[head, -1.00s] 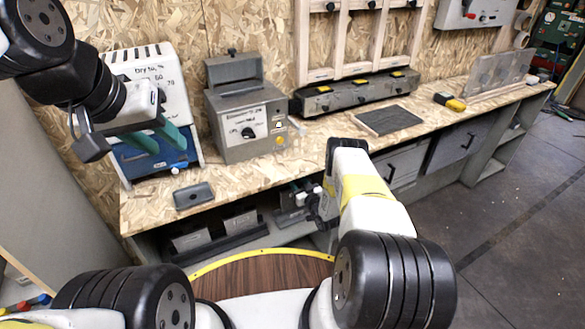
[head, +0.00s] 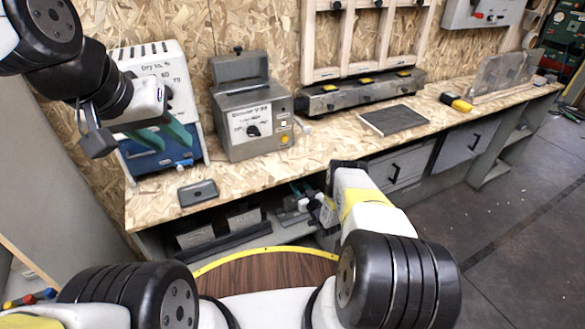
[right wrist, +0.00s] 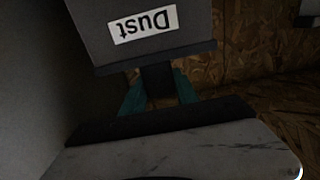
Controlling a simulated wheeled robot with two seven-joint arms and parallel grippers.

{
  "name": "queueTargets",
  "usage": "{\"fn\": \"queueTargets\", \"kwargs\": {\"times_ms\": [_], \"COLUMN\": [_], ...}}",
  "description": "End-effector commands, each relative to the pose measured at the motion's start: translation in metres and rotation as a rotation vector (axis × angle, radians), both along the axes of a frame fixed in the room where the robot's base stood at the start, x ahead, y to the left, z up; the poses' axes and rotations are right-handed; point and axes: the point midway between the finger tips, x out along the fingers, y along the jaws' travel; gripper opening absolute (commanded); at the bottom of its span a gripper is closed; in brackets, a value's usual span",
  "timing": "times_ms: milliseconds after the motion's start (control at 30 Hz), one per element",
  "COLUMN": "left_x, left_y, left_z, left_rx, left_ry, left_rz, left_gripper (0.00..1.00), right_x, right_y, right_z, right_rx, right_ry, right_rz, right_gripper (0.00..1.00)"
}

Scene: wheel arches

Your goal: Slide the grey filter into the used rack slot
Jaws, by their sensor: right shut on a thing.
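In the right wrist view a grey box labelled "Dust" (right wrist: 145,28) shows upside down. My right gripper (right wrist: 158,92) is shut on the dark stem at its edge, one teal finger on each side. In the head view my right arm reaches under the bench, where its gripper (head: 307,197) is small and partly hidden. A dark grey flat panel (head: 395,121) with a pale edge lies on the bench; I cannot tell whether it or the box is the filter. A rack with upright clear panels (head: 500,72) stands at the bench's right end. My left gripper (head: 163,135) is open before the dryer.
On the bench (head: 235,180) stand a white-and-blue dryer (head: 165,165), a grey control box (head: 255,135) and a small dark tray (head: 198,193). Grey bins (head: 195,238) sit on the low shelf. A yellow-and-black tool (head: 456,102) lies near the rack. The front middle of the bench is clear.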

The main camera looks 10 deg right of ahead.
Motion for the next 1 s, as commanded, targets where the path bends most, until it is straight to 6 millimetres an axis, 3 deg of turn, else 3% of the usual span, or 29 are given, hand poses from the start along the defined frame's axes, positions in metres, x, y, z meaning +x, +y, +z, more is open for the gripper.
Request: {"fn": "queueTargets", "kwargs": {"times_ms": [33, 67, 167, 567, 1000], "left_x": [0.000, 0.000, 0.000, 0.000, 0.000], "left_y": [0.000, 0.000, 0.000, 0.000, 0.000], "left_z": [0.000, 0.000, 0.000, 0.000, 0.000], "left_rx": [0.000, 0.000, 0.000, 0.000, 0.000], "left_ry": [0.000, 0.000, 0.000, 0.000, 0.000], "left_rz": [0.000, 0.000, 0.000, 0.000, 0.000], "left_gripper": [0.36, 0.36, 0.36, 0.36, 0.36], "right_x": [0.000, 0.000, 0.000, -0.006, -0.068], "right_y": [0.000, 0.000, 0.000, -0.003, -0.023], "right_z": [0.000, 0.000, 0.000, 0.000, 0.000], "right_rx": [0.000, 0.000, 0.000, -0.001, -0.001], "right_ry": [-0.001, -0.001, -0.001, 0.000, 0.001], "right_rz": [0.000, 0.000, 0.000, -0.001, -0.001], "right_gripper": [0.07, 0.42, 0.62, 0.62, 0.62]}}
